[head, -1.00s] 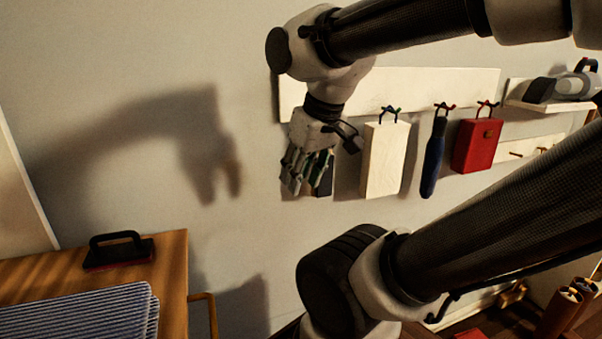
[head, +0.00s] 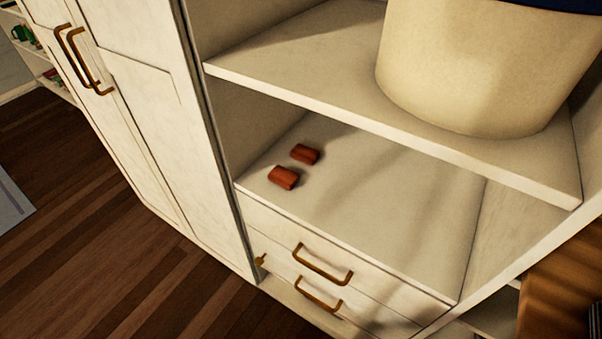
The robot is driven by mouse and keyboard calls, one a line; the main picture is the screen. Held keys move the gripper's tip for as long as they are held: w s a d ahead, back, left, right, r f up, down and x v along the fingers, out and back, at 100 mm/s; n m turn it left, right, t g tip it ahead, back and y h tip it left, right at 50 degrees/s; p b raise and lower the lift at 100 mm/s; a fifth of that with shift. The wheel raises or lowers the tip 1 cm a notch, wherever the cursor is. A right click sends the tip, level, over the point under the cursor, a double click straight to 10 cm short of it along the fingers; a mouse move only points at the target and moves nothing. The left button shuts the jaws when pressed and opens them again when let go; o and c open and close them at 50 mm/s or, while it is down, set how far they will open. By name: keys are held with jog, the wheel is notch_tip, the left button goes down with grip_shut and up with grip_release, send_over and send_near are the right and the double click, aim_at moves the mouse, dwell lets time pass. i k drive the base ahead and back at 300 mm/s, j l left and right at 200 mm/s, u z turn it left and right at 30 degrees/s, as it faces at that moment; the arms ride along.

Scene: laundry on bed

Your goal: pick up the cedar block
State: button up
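Two small reddish-brown blocks, which look like cedar blocks, lie on the lower shelf surface of a white cabinet in the head view. The nearer cedar block (head: 283,177) is close to the shelf's front left corner. The other cedar block (head: 305,154) lies just behind it and to the right, with a small gap between them. Nothing covers either block. My gripper is not in view.
An upper shelf (head: 300,86) overhangs the blocks' compartment and bears a large cream bin (head: 465,75). Drawers with brass handles (head: 322,264) are below. Closed cabinet doors (head: 125,110) stand at left. The wood floor (head: 110,235) in front is clear.

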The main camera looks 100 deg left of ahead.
aim_at(285, 178)
jog(key=u, duration=0.4)
jog(key=k+u, duration=0.1)
jog(key=u, duration=0.3)
jog(key=k+u, duration=0.1)
jog(key=u, duration=0.7)
jog(key=k+u, duration=0.1)
jog(key=u, duration=0.35)
jog(key=i+l+u, duration=0.1)
jog(key=u, duration=0.3)
jog(key=l+u, duration=0.1)
jog(key=u, duration=0.25)
jog(key=i+l+u, duration=0.15)
jog(key=u, duration=0.25)
jog(key=k+l, duration=0.1)
jog(key=k, duration=0.45)
jog(key=l+u, duration=0.05)
